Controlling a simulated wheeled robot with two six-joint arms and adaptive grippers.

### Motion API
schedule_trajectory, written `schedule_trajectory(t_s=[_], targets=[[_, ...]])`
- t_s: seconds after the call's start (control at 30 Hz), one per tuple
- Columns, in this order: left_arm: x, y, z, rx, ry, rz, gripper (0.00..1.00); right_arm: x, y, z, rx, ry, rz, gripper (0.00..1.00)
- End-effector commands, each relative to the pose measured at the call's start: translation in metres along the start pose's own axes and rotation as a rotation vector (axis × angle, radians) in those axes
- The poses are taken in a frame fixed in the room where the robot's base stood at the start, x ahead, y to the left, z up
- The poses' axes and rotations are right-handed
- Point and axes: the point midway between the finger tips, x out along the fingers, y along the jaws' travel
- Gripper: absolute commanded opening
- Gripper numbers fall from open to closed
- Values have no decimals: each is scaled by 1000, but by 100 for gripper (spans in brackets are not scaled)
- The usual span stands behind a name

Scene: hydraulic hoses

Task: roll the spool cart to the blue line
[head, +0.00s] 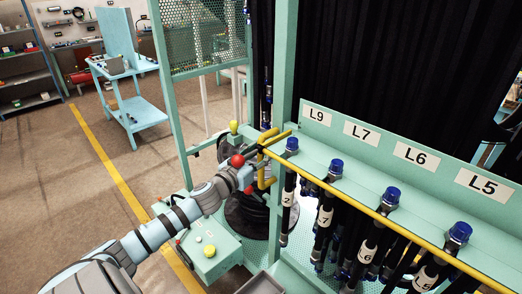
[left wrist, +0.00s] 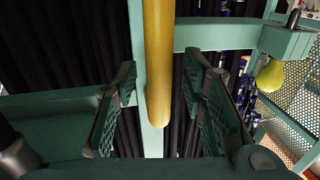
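A black coiled spool (head: 247,216) stands low behind my left arm, at the foot of the green frame; the arm hides part of it. I cannot tell its cart apart from the green frame. A yellow handle (head: 265,172) stands by the frame post. My left gripper (head: 250,178) is at this handle in the head view. In the left wrist view my left gripper (left wrist: 160,108) is open, with a yellow bar (left wrist: 158,60) between its two fingers and a gap on each side. My right gripper is not in view. I see no blue line.
A yellow floor line (head: 105,158) runs along the open brown floor at left. A light blue cart (head: 140,112) stands at the back left. A green box with a yellow button (head: 210,251) is below my arm. Labelled hoses (head: 325,215) hang behind a yellow rail (head: 400,229) at right.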

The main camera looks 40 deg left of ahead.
Motion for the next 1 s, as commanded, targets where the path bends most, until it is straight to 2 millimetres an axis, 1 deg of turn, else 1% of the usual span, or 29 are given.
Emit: schedule_trajectory(t_s=[0.03,0.3,0.33,0.5,0.57,0.9,1.0], targets=[[2,0,-2,-3,1,0,38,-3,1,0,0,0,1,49],[4,1,1,1,2,2,38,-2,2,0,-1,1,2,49],[4,1,1,1,2,2,36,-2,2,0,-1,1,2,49],[4,1,1,2,2,1,9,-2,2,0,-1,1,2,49],[4,1,1,2,2,1,0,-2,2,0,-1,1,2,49],[4,1,1,2,1,1,0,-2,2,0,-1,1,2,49],[5,-4,2,3,0,1,0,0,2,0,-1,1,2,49]])
